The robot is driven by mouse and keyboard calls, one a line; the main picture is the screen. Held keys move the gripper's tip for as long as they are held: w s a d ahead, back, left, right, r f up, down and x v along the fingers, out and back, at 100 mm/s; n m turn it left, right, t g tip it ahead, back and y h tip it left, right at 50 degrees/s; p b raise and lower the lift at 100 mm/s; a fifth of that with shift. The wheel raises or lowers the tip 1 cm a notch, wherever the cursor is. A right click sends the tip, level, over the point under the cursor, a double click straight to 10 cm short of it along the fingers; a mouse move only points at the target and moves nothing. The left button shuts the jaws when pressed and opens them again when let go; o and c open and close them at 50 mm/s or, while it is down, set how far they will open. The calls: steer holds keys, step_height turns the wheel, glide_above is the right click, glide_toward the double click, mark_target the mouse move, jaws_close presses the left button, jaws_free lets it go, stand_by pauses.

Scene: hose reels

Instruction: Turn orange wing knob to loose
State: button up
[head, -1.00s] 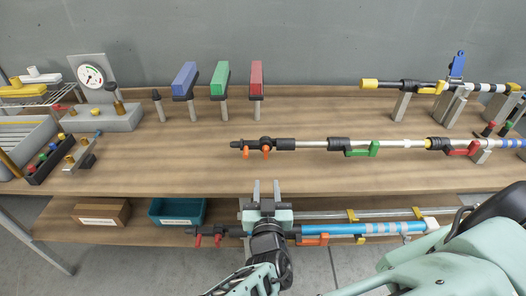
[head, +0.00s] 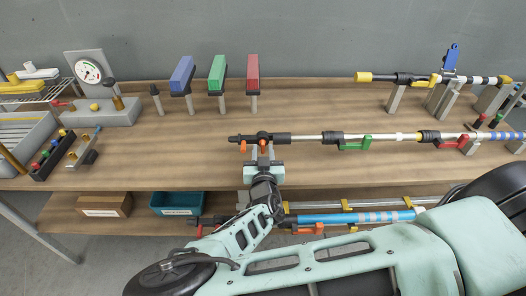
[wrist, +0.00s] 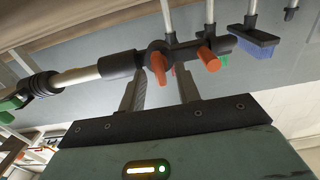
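A silver pole with black fittings (head: 284,139) runs across the middle of the table. Its left end carries two orange pieces: one orange wing knob (head: 263,142) and another orange piece (head: 243,147) further left. In the wrist view the picture is flipped, with an orange knob (wrist: 158,66) straight ahead and the other orange piece (wrist: 208,58) to its right. My gripper (head: 263,155) is just in front of the pole, fingers apart. In the wrist view my gripper (wrist: 162,82) has the nearer knob just beyond and between its fingertips. Contact cannot be told.
A green lever (head: 356,143) and a red lever (head: 455,143) sit further right on the same pole. Blue, green and red blocks (head: 217,73) stand on posts behind. A gauge (head: 88,72) stands at left. The lower shelf holds a teal bin (head: 178,204) and another pole (head: 345,218).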

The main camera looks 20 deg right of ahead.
jaws_close()
steer(key=shift+f+n+b, duration=0.15)
steer(key=shift+n+b, duration=0.15)
steer(key=shift+b, duration=0.2)
steer(key=n+b, duration=0.2)
steer(key=b, duration=0.1)
steer(key=shift+f+n, duration=0.1)
steer(key=shift+n, duration=0.2)
steer(key=n+b, duration=0.4)
steer(key=n, duration=0.1)
steer(key=shift+a+b, duration=0.15)
steer(key=shift+b, duration=0.25)
steer(key=n+b, duration=0.2)
steer(key=n, duration=0.4)
steer(key=shift+n, duration=0.4)
steer(key=n+b, duration=0.1)
steer(key=n, duration=0.4)
steer(key=shift+n, duration=0.3)
